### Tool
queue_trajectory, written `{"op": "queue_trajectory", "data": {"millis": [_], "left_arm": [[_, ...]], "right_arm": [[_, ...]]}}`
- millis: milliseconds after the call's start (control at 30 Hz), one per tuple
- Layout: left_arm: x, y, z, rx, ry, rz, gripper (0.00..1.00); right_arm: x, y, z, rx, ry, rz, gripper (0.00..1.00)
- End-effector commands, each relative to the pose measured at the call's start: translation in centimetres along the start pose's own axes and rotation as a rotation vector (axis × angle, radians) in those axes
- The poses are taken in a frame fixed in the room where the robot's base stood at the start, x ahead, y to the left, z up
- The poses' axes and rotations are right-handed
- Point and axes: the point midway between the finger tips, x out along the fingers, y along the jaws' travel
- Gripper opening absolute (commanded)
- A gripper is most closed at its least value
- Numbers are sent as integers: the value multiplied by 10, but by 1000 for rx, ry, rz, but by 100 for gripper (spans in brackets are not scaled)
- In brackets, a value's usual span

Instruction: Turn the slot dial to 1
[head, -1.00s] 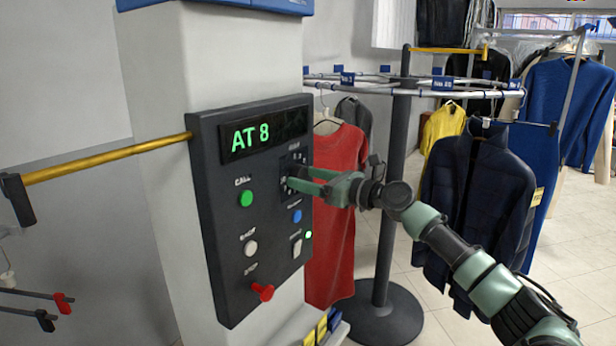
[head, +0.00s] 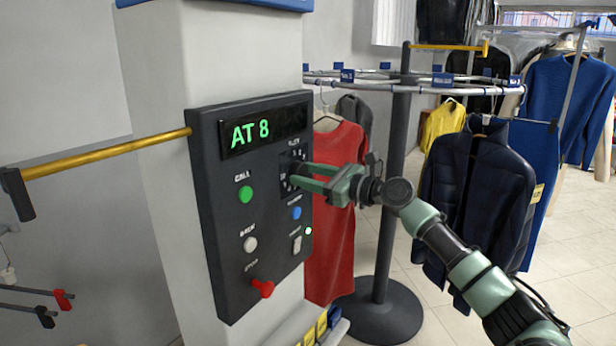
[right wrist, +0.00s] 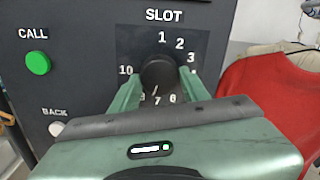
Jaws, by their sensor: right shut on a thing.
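The slot dial (right wrist: 158,74) is a dark round knob under the word SLOT, ringed by white numbers on the dark control panel (head: 221,245). A short white mark on its lower part points down toward the spot between 7 and the hidden lower-left numbers. My right gripper (head: 296,178) is shut on the dial, one green finger on each side, as the right wrist view (right wrist: 158,88) also shows. The gripper body hides some lower numbers. The green display (head: 262,130) above reads AT 8. My left gripper is not in view.
The panel also carries a green CALL button (head: 245,196), a white BACK button (head: 250,244), a blue button (head: 296,213) and a red knob (head: 262,288). A red garment (head: 335,230) hangs close behind my gripper. A yellow bar (head: 105,155) extends left.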

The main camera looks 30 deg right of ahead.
Motion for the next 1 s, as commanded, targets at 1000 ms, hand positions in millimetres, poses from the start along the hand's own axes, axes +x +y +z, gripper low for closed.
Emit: {"op": "queue_trajectory", "data": {"millis": [1000], "left_arm": [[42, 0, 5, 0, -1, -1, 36]], "right_arm": [[0, -2, 0, -963, -3, -5, 5]]}}
